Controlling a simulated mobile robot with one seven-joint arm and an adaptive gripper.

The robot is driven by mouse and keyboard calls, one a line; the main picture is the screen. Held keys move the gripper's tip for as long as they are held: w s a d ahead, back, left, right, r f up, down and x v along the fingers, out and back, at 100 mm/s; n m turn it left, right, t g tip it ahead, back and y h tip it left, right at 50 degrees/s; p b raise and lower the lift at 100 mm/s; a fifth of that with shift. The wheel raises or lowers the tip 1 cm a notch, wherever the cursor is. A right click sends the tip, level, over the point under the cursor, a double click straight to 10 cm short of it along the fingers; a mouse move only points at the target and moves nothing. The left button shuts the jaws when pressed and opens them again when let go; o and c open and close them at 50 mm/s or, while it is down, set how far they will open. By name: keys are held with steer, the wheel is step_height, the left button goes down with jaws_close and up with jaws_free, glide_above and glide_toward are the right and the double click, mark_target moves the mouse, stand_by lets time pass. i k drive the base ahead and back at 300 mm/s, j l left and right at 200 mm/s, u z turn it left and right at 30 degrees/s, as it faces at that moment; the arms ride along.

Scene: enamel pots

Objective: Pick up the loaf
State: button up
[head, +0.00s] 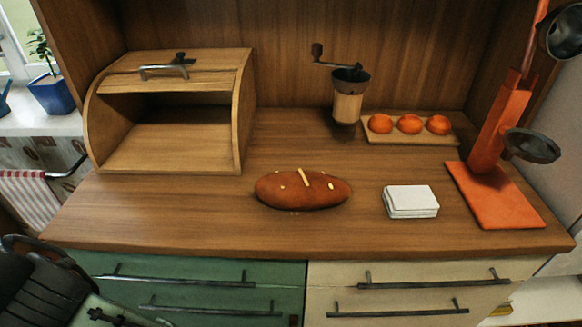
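The loaf (303,189) is brown and oval, with a few pale marks on top. It lies lengthwise from left to right on the wooden counter (190,215), near the middle and fairly close to the front edge. Nothing touches it or covers it. I cannot make out my gripper's fingers in the head view. Dark ribbed parts at the lower left corner look like part of my own body.
An open, empty wooden bread box (240,120) stands left of the loaf. A coffee grinder (348,105) and a board (385,136) with three orange-brown buns are behind. A white stack (410,201) and an orange scale-like stand (495,195) are right. Drawer handles project below the counter.

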mark_target(299, 190)
steer(key=u, duration=0.35)
steer(key=l+u, duration=0.25)
steer(key=l, duration=0.15)
steer(key=k+l+u, duration=0.2)
steer(key=l, duration=0.15)
steer(key=l+u, duration=0.25)
steer(key=l, duration=0.15)
steer(key=k+l, duration=0.1)
steer(key=l, duration=0.35)
steer(key=k+l, duration=0.1)
steer(key=l, duration=0.3)
steer(key=k+l+u, duration=0.1)
steer(key=l, duration=0.35)
steer(key=k+l, duration=0.1)
steer(key=l, duration=0.3)
steer(key=k+l, duration=0.1)
steer(key=l, duration=0.35)
